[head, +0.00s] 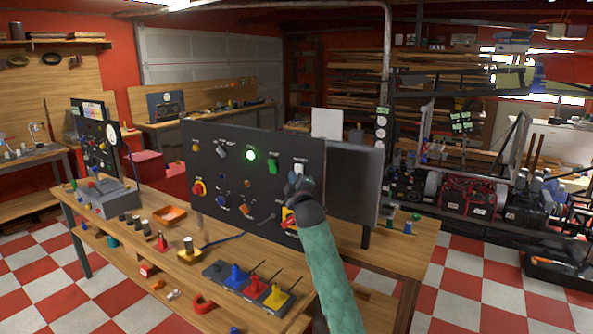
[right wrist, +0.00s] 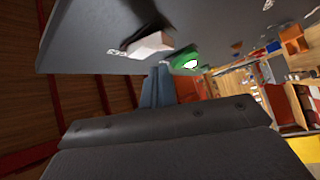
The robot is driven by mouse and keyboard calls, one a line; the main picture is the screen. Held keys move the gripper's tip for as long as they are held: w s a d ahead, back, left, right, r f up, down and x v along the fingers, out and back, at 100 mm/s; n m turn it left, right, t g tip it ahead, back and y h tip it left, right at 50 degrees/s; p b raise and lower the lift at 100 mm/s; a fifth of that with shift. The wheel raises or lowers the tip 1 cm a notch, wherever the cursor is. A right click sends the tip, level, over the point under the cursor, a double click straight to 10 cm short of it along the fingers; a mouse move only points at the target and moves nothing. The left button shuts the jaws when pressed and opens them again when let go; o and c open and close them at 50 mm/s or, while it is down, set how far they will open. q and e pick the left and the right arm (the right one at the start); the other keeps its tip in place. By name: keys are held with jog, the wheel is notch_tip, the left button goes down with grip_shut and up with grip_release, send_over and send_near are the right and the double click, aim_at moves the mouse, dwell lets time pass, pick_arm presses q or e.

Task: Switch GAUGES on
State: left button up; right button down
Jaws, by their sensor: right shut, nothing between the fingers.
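A dark upright control panel (head: 235,185) stands on the wooden bench. Its small labels are too blurred to read, so I cannot tell which control is GAUGES. A white switch (head: 299,167) is at its upper right, with a green switch (head: 273,166) to its left and a lit green lamp (head: 250,155) further left. My right gripper (head: 295,184) is shut and empty, just below the white switch. In the right wrist view its fingertips (right wrist: 158,84) are close to the white switch (right wrist: 152,44) and the green control (right wrist: 184,60); contact cannot be told. My left gripper is not in view.
A grey panel (head: 355,182) adjoins on the right. On the bench (head: 155,235) are a grey box (head: 108,199), an orange tray (head: 170,215) and coloured handles (head: 253,287).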

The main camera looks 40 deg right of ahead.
jog(key=shift+a+f, duration=0.1)
jog(key=a, duration=0.1)
jog(key=s+a+f, duration=0.1)
jog(key=a+f, duration=0.1)
jog(key=a, duration=0.1)
jog(key=shift+s, duration=0.4)
dwell(0.7)
